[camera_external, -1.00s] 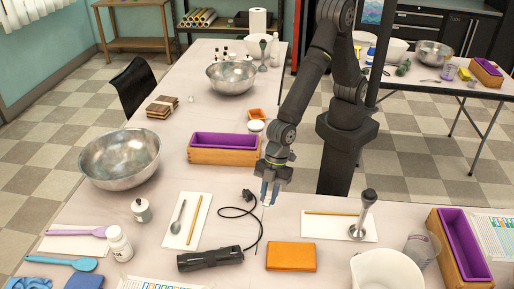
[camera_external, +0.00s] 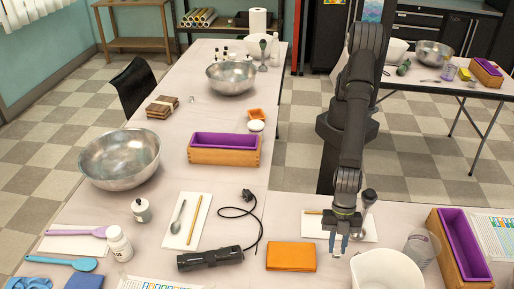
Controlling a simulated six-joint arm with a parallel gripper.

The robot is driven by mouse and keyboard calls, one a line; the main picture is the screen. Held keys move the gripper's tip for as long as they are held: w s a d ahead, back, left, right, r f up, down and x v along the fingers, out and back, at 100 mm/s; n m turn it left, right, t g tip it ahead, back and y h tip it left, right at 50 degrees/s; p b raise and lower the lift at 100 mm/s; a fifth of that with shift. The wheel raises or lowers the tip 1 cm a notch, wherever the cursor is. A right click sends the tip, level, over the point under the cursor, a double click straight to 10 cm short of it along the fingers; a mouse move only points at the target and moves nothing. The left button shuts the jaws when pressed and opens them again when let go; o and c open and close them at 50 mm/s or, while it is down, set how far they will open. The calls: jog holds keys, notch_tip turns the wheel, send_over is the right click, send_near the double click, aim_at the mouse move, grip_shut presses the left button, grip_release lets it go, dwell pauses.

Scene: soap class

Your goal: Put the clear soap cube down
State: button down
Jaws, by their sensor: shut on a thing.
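The fingers are in front of the white sheet with the stick blender, up and left of the white pitcher (camera_external: 386,272). I cannot tell the exact height of the fingertips above the table.
The stick blender (camera_external: 368,202) is partly hidden behind my gripper. An orange block (camera_external: 291,256) lies to the left, with a black hand tool (camera_external: 210,259) beyond it. A clear cup (camera_external: 420,247) and a purple-lined wooden mould (camera_external: 463,245) stand to the right. Bare table (camera_external: 285,218) shows left of the sheet.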

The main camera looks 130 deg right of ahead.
aim_at(339, 270)
jog(key=shift+s+a+f, duration=0.1)
jog(key=shift+a+f, duration=0.3)
jog(key=shift+a, duration=0.2)
jog(key=shift+s+a+f, duration=0.1)
jog(key=shift+a+f, duration=0.3)
jog(key=shift+a, duration=0.2)
jog(key=shift+f, duration=1.9)
jog(key=shift+f, duration=0.15)
jog(key=c, duration=1.3)
grip_release()
jog(key=shift+o, duration=0.2)
jog(key=shift+d+r, duration=0.1)
jog(key=shift+r, duration=0.45)
jog(key=v, duration=1.1)
jog(key=shift+s, duration=0.15)
